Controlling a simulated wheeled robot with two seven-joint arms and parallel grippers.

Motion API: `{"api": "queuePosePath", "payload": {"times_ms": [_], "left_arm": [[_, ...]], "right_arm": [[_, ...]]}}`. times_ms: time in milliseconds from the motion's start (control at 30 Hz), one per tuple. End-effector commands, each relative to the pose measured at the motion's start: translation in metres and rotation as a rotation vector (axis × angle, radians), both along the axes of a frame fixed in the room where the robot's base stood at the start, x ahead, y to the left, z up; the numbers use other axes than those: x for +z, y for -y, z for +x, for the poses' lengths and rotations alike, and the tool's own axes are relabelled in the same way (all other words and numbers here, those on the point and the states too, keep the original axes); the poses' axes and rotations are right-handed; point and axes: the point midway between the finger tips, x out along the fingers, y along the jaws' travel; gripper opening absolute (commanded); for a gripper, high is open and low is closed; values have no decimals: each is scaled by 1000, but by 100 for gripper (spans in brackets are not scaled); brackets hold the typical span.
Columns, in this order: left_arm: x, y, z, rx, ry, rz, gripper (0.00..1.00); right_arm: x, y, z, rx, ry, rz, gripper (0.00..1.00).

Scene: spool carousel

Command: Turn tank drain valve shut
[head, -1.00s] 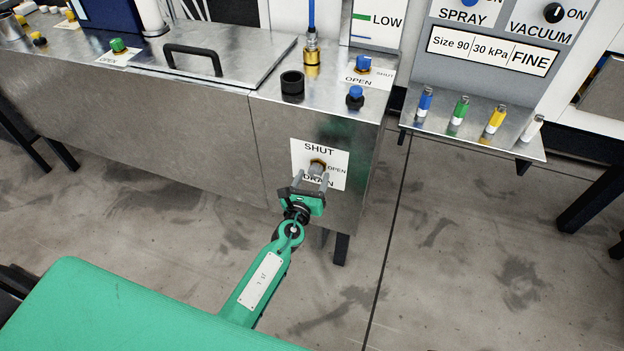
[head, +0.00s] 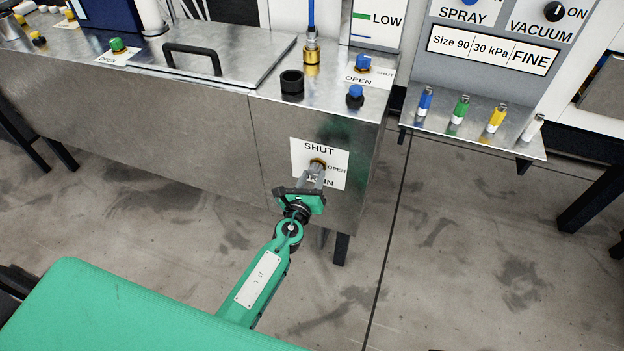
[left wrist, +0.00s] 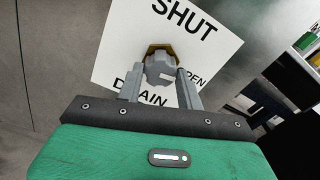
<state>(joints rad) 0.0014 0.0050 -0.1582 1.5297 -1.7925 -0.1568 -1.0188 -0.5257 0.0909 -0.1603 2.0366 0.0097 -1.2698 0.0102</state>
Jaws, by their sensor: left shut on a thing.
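The drain valve (head: 318,163) sits on a white label plate (head: 334,180) on the front of the steel tank. It has a brass collar and a grey handle, which shows better in the left wrist view (left wrist: 158,68). A small white mark is on the handle's face, on the side toward the word OPEN. The plate reads SHUT at the top, OPEN at the right and DRAIN at the bottom, partly covered by my fingers. My left gripper (head: 314,178) is shut on the handle, one finger on each side. My right gripper is not in view.
The tank top (head: 275,100) carries a black-handled lid, a brass fitting with a blue hose and a blue valve (head: 363,63). A shelf (head: 470,142) with several coloured plugs stands to the right. The floor in front of the tank is clear.

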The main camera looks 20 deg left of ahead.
Motion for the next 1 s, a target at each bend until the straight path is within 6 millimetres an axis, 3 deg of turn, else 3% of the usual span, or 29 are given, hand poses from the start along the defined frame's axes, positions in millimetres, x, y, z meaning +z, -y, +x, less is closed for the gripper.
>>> {"api": "queuePosePath", "payload": {"times_ms": [1000], "left_arm": [[0,0,0,2,-33,-953,14]], "right_arm": [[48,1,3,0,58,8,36]]}}
